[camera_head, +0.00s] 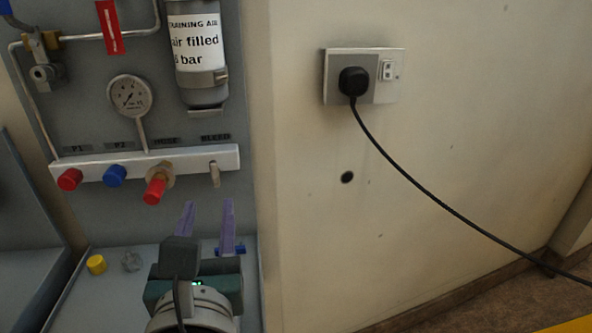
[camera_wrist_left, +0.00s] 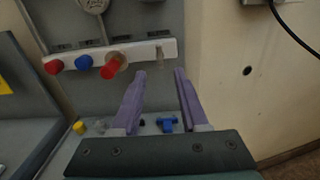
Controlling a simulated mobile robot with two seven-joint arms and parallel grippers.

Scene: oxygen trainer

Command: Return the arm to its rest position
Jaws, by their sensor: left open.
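My left gripper (camera_head: 207,222) is in front of the trainer panel, low and below the manifold's right end. Its two purple fingers are apart with nothing between them; they also show in the left wrist view (camera_wrist_left: 160,82). The white manifold bar (camera_head: 200,164) carries a red cap (camera_head: 69,179), a blue cap (camera_head: 114,175), a red cap on a brass fitting at HOSE (camera_head: 155,190) and a small metal bleed fitting (camera_head: 214,174). The fingers appear apart from the manifold. My right gripper is in neither view.
A gauge (camera_head: 130,96) and a grey cylinder (camera_head: 196,50) labelled training air are on the panel. A yellow cap (camera_head: 96,264), a clear piece (camera_head: 131,261) and a blue piece (camera_wrist_left: 167,124) lie on the shelf. A plugged socket (camera_head: 362,77) with a black cable (camera_head: 430,204) is on the wall.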

